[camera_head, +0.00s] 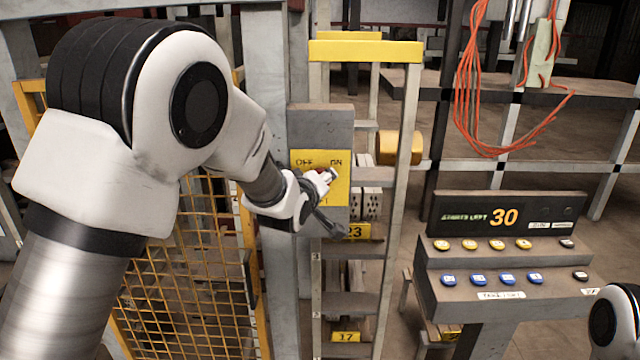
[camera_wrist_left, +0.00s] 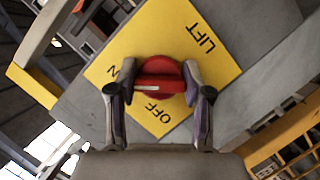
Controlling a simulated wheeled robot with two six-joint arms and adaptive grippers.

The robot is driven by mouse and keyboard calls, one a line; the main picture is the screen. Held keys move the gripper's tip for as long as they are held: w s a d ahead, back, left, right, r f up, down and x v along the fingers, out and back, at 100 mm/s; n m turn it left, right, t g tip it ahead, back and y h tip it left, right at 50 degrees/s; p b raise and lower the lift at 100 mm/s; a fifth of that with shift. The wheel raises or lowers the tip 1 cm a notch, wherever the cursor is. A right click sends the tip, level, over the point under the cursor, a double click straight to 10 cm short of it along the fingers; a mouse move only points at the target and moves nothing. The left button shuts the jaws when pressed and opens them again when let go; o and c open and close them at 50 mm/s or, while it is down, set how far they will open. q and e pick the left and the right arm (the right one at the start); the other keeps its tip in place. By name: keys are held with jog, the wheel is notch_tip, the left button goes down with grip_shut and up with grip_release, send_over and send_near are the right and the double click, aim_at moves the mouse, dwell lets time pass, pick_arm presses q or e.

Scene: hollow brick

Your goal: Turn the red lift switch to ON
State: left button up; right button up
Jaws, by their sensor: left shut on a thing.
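The red lift switch (camera_wrist_left: 160,84) is a round knob with a raised grip bar on a yellow plate (camera_wrist_left: 222,66) marked LIFT, OFF and ON. In the left wrist view, a white line on the bar points left, roughly between the OFF and ON words. My left gripper (camera_wrist_left: 160,90) is shut on the bar, one finger at each end. In the head view, my left gripper (camera_head: 324,180) is at the yellow plate (camera_head: 305,163) and hides most of the switch. My right gripper is out of view.
A lift frame with a yellow top bar (camera_head: 365,51) stands right of the switch post. A console (camera_head: 500,255) with several buttons and a display reading 30 is at the right. A yellow mesh guard (camera_head: 190,280) is below my left arm.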

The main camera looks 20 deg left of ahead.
pick_arm(q)
jog(key=o, duration=1.2)
jog(key=shift+f, duration=0.1)
jog(key=shift+c, duration=0.2)
jog(key=shift+w+d, duration=0.1)
jog(key=v, duration=1.2)
